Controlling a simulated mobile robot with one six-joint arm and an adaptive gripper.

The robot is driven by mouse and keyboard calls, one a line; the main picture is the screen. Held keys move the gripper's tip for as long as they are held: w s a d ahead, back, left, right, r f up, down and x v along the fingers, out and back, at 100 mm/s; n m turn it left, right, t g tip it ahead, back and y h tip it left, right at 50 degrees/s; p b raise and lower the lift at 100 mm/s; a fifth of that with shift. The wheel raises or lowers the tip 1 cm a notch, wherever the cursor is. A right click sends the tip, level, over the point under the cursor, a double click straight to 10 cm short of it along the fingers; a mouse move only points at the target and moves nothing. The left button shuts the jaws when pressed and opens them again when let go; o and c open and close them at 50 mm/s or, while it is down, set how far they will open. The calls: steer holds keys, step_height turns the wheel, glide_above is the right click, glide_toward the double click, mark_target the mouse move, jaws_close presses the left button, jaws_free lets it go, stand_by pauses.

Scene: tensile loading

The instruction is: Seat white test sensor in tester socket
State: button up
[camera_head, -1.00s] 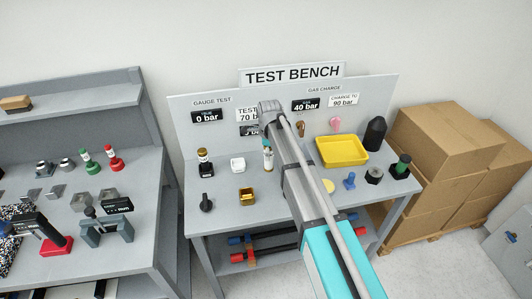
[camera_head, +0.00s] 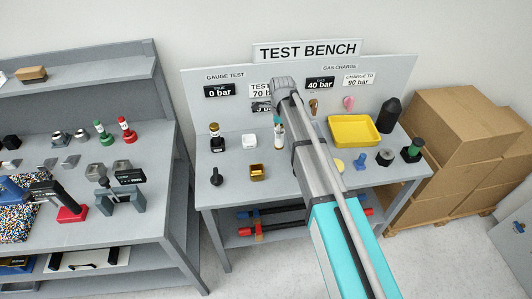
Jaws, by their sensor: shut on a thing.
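My gripper (camera_head: 278,121) hangs from the arm's end over the middle of the test bench, small and partly hidden by my arm. It is shut on a small upright pale cylinder, which looks like the white test sensor (camera_head: 280,132). A small white block (camera_head: 249,141) stands on the bench just left of the held piece. A gold, open-topped block (camera_head: 257,173) sits in front of it. I cannot tell which of these, if any, is the tester socket. A similar labelled sensor (camera_head: 215,137) with a dark base stands upright further left.
A yellow tray (camera_head: 353,131) is right of my arm. A black rounded cylinder (camera_head: 388,115) and a green-topped fitting (camera_head: 412,151) stand at the right end. A black knobbed part (camera_head: 216,177) is front left. Cardboard boxes (camera_head: 456,120) stand beside the bench.

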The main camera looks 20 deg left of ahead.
steer(key=s+d+r+p, duration=0.1)
steer(key=s+r, duration=0.1)
steer(key=s, duration=0.8)
steer(key=s+d+r+p, duration=0.1)
steer(key=s+d+p, duration=0.1)
steer(key=s, duration=0.8)
steer(key=shift+s+r, duration=0.25)
steer(key=shift+r, duration=0.15)
steer(key=shift+w+f, duration=0.1)
steer(key=w+a+f+b, duration=0.8)
steer(key=w+f, duration=0.1)
steer(key=w, duration=0.1)
steer(key=shift+b, duration=0.3)
steer(key=shift+w, duration=0.1)
